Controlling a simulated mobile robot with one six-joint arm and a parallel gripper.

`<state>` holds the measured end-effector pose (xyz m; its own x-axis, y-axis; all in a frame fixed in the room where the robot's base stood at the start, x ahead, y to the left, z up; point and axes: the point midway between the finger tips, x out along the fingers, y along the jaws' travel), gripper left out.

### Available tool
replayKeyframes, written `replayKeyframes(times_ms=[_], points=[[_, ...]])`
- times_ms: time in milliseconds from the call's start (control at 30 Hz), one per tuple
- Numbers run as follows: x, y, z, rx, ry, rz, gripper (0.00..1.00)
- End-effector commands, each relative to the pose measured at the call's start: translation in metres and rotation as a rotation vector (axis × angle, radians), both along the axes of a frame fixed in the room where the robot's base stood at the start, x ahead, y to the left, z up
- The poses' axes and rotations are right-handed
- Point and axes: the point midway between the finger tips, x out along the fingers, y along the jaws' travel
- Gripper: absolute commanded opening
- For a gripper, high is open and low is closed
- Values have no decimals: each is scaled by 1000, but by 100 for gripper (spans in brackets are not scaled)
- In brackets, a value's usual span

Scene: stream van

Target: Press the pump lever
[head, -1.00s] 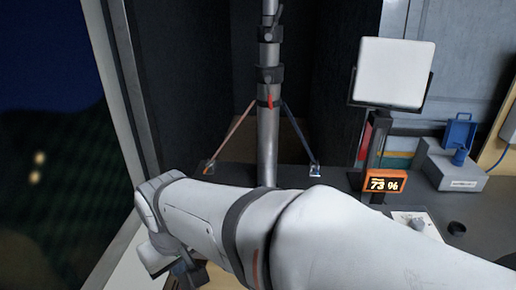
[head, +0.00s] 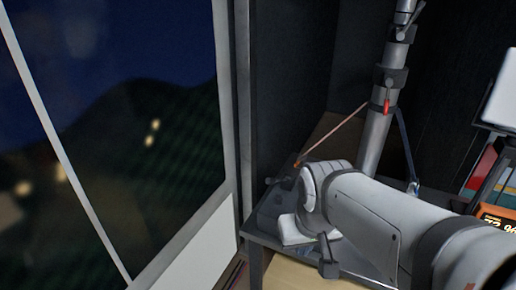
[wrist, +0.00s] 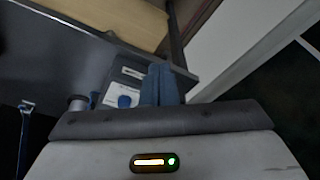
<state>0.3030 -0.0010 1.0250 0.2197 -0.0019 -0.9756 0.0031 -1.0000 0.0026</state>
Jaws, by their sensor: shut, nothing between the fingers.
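My gripper's two blue-grey fingers (wrist: 160,85) lie side by side, shut and empty, in the wrist view. Just left of them on the dark bench is a small unit with a white label strip (wrist: 133,72) and a rounded blue part (wrist: 124,101). I cannot tell whether this blue part is the pump lever, or whether the fingers touch it. In the head view my white arm reaches left over the bench's end and hides much of its top. No pump lever can be made out for sure there.
A grey mast (head: 376,140) with braced legs stands behind my arm. An orange display (head: 496,220) is at the right edge. The dark bench (head: 262,238) ends near the window frame (head: 222,95) on the left. A short cylinder (wrist: 77,103) stands on the bench.

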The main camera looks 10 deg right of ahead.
Motion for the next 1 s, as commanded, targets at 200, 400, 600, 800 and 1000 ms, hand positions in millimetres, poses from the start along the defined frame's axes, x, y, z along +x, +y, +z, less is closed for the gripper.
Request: replayKeyframes(times_ms=[200, 400, 600, 800, 1000], points=[[0, 0, 0, 0, 0, 0, 0], [0, 0, 0, 0, 0, 0, 0], [13, 0, 13, 10, 0, -38, 0], [67, 0, 66, 55, 2, -218, 0], [134, -2, 124, 116, 6, -456, 0]])
